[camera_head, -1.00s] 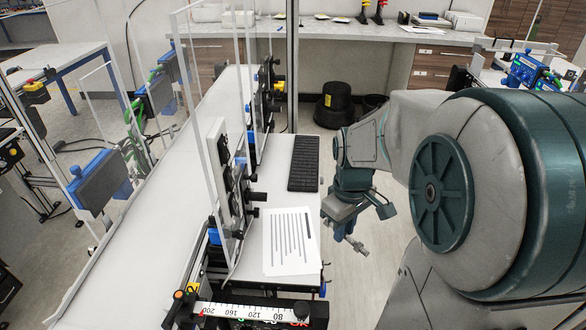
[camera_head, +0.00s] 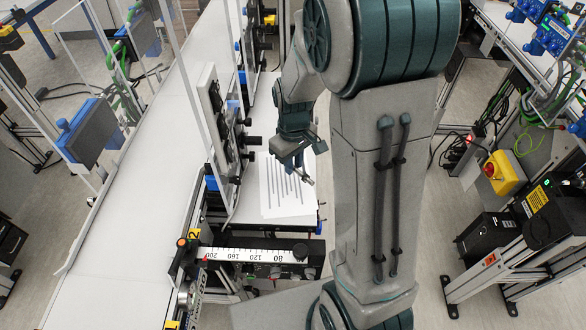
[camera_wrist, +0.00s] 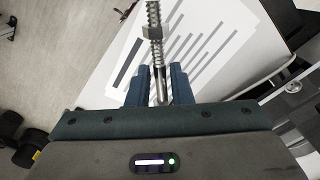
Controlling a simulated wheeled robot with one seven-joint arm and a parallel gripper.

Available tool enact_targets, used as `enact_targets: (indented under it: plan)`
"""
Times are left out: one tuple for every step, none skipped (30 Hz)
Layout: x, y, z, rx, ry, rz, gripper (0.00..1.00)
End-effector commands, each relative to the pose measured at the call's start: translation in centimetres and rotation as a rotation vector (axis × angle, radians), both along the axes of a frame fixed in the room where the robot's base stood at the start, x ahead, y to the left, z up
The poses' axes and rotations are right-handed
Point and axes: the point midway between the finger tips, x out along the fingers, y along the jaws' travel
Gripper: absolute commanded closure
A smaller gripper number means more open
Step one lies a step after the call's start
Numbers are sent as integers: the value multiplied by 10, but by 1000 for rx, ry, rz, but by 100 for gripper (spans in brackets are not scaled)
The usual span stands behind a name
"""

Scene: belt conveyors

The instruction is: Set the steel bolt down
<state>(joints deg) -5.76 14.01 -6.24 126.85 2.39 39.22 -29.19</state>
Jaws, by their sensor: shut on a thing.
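The steel bolt (camera_wrist: 153,22) shows in the wrist view as a threaded metal rod with a nut partway along it. My gripper (camera_wrist: 158,82) is shut on the bolt, with a blue finger on each side of its smooth lower part. In the head view my gripper (camera_head: 300,168) is over the right side of a white sheet with dark stripes (camera_head: 283,203). The sheet lies on the bench and also shows behind the bolt in the wrist view (camera_wrist: 112,92). The bolt's height above the sheet is hard to tell.
Clear panels and a black-knobbed fixture (camera_head: 222,125) stand left of the sheet. A white conveyor belt (camera_head: 140,180) runs beyond them. A ruler scale (camera_head: 250,255) crosses the near side. A yellow box with a red button (camera_head: 500,173) is at the right.

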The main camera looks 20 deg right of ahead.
Motion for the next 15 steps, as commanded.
enact_targets:
  plan:
    - [1,1,-1,0,1,0,100]
    - [1,1,-3,0,1,-1,100]
    - [1,2,-6,0,3,-1,100]
    - [1,2,-9,0,4,-1,100]
    - [1,1,-13,0,4,-1,100]
    - [0,1,-19,0,5,-1,100]
    - [0,1,-23,0,5,-1,100]
    - [1,1,-27,0,5,-1,100]
    - [1,1,-31,-1,4,-1,100]
    - [1,1,-34,0,3,-1,100]
    - [1,1,-37,0,3,-1,100]
    - [1,1,-39,0,2,-1,100]
    - [1,1,-40,0,2,-1,100]
    - [1,1,-41,0,1,-1,100]
    - [1,1,-41,0,0,-1,100]
